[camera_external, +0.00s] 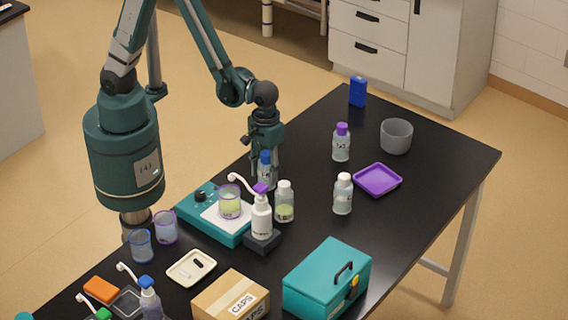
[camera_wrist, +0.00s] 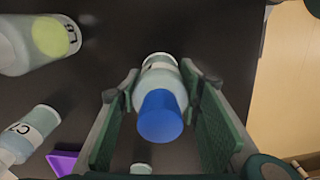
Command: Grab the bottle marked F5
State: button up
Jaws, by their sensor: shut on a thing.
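My gripper (camera_external: 265,143) points down over the far left part of the black table. It is shut on a blue-capped bottle (camera_external: 266,168), which stands upright between the fingers. In the wrist view the blue cap (camera_wrist: 161,117) and clear body (camera_wrist: 160,68) sit between the two green finger pads; the label is too small or turned away to read. In the wrist view one label seems to read C2 (camera_wrist: 25,135).
A teal stirrer (camera_external: 196,221) with a beaker and a white pump bottle (camera_external: 261,217) stand close in front of the gripper. A purple tray (camera_external: 377,180), grey bowl (camera_external: 396,136), teal box (camera_external: 327,283) and caps carton (camera_external: 230,298) lie farther off.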

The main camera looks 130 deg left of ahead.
aim_at(266, 153)
jog(key=shift+r, duration=0.2)
jog(key=shift+r+p, duration=0.35)
jog(key=shift+r, duration=4.45)
